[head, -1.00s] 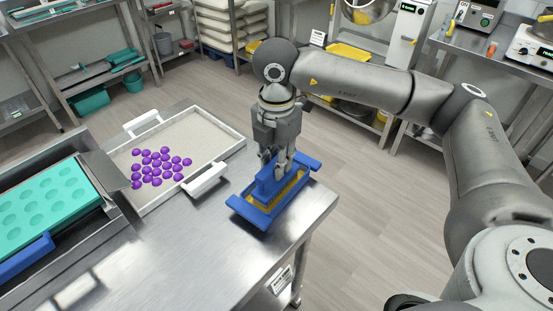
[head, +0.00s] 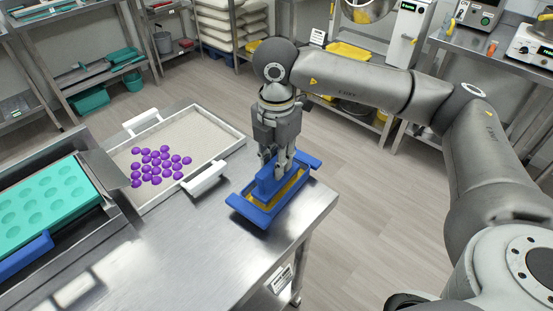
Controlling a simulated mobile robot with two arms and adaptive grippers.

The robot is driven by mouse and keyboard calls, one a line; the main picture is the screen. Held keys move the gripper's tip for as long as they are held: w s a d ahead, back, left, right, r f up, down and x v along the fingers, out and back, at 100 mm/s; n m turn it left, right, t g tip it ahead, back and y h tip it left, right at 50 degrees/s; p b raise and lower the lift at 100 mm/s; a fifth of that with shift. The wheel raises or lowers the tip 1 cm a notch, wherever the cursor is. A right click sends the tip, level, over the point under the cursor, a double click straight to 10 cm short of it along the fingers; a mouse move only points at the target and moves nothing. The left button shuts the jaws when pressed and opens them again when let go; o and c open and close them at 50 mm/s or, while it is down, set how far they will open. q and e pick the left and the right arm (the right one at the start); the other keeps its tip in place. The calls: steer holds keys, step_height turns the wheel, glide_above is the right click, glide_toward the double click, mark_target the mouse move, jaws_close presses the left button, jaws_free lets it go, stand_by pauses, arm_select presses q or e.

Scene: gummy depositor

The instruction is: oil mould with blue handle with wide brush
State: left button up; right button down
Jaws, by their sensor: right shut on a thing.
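The teal mould (head: 45,200) with round cavities lies at the left, in a metal frame. Its blue handle (head: 25,256) shows at the front edge. My right gripper (head: 276,163) points down and is shut on the wide blue brush (head: 267,183). The brush is in or just over a blue tray (head: 249,214) with a yellow inside, at the right end of the steel table. The brush's lower edge is hidden, so I cannot tell whether it touches the tray floor. My left gripper is not in view.
A white-rimmed tray (head: 222,133) with a pale bed and several purple gummies (head: 160,160) stands between the mould and the blue tray. The front of the steel table (head: 190,245) is bare. Shelves and other benches stand behind, across open floor.

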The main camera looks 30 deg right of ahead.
steer(key=shift+r, duration=0.15)
stand_by(0.4)
steer(key=shift+r+p, duration=1.75)
steer(key=shift+r, duration=0.9)
steer(key=shift+r+p, duration=1.2)
steer(key=shift+r, duration=0.85)
steer(key=shift+f, duration=0.1)
steer(key=shift+s, duration=0.1)
